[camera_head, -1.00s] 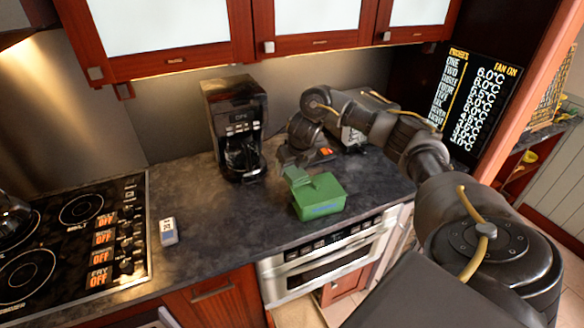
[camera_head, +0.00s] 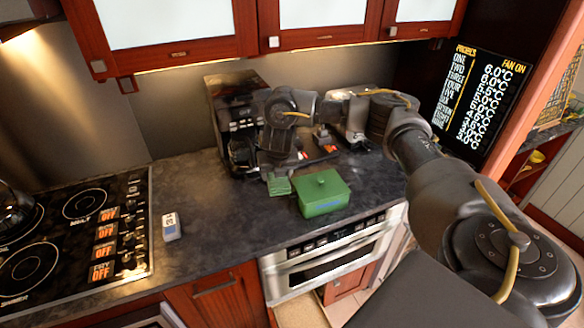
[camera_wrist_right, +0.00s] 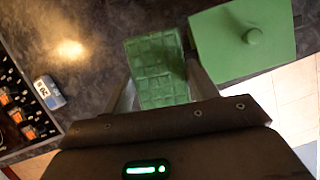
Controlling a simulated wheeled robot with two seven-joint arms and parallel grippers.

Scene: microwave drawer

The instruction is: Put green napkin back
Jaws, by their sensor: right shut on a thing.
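The green napkin (camera_head: 279,186) hangs in my right gripper (camera_head: 277,173), just left of the green box and in front of the coffee maker. In the right wrist view the napkin (camera_wrist_right: 158,70) is a flat quilted green piece between the two fingers (camera_wrist_right: 160,92). The green box (camera_head: 322,193) has a closed lid with a round knob and stands near the counter's front edge. It also shows in the right wrist view (camera_wrist_right: 240,38), beside the right finger. I cannot tell whether the napkin touches the counter. My left gripper is in no frame.
The black coffee maker (camera_head: 236,125) stands behind the napkin. A small white device (camera_head: 171,227) lies near the stove (camera_head: 75,235) at the left. The dark counter (camera_head: 215,215) between is clear. An oven (camera_head: 335,251) is below the box.

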